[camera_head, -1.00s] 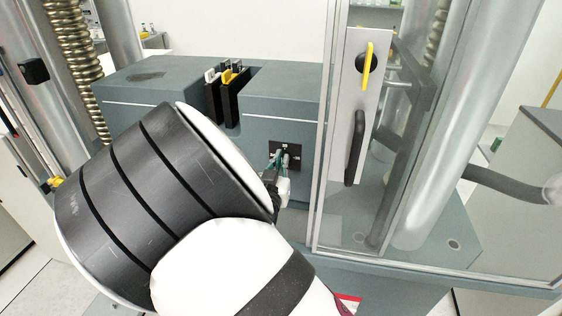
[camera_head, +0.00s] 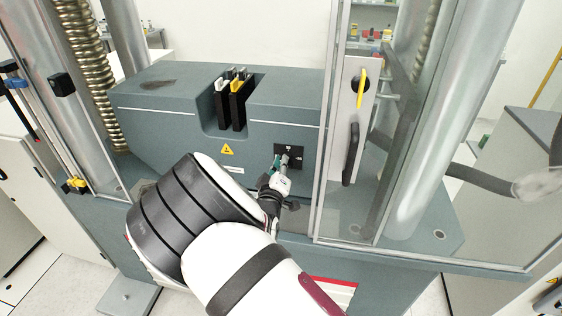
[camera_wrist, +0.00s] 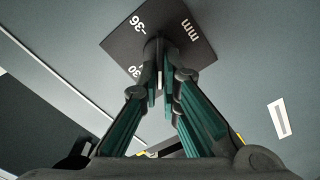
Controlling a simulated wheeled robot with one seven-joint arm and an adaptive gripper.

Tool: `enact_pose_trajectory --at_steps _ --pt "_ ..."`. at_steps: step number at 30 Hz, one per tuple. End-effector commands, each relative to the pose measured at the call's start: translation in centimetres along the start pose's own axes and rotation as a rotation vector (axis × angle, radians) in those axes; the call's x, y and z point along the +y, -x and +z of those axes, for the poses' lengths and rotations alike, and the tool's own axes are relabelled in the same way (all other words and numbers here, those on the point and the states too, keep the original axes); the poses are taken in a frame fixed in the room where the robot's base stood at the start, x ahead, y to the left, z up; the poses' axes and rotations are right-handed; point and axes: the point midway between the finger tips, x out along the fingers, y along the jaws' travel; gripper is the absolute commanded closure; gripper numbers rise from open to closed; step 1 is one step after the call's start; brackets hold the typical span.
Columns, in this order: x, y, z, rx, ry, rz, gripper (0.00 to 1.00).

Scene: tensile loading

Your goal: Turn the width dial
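The width dial sits on a black square plate (camera_head: 291,154) on the front of the grey-green machine block. In the wrist view the plate (camera_wrist: 196,28) carries white "mm", "36" and "30" marks. My gripper (camera_wrist: 161,66) reaches straight at the plate, its teal-padded fingers converging on a small grey knob at its middle. The fingers look closed on the knob, with a thin pale strip between them. The fingertips hide most of the knob.
A glass door with a grey panel, black handle (camera_head: 352,154) and yellow lever (camera_head: 361,88) stands just right of the dial. Black and yellow clamps (camera_head: 233,100) sit in the block's slot. A yellow warning label (camera_head: 228,149) is left of the dial.

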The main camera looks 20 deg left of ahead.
Motion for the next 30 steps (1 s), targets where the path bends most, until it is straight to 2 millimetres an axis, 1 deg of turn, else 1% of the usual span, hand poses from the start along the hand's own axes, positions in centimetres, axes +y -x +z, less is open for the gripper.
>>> enact_pose_trajectory --at_steps 6,15,22,30 --pt "-0.31 0.18 0.02 0.000 0.205 -0.002 1.00" --pt "-0.64 0.15 0.10 0.001 0.456 -0.002 1.00" --pt "-0.79 0.09 0.25 -0.001 0.588 -0.003 1.00" --pt "-0.86 0.07 0.32 -0.001 0.662 -0.003 1.00"
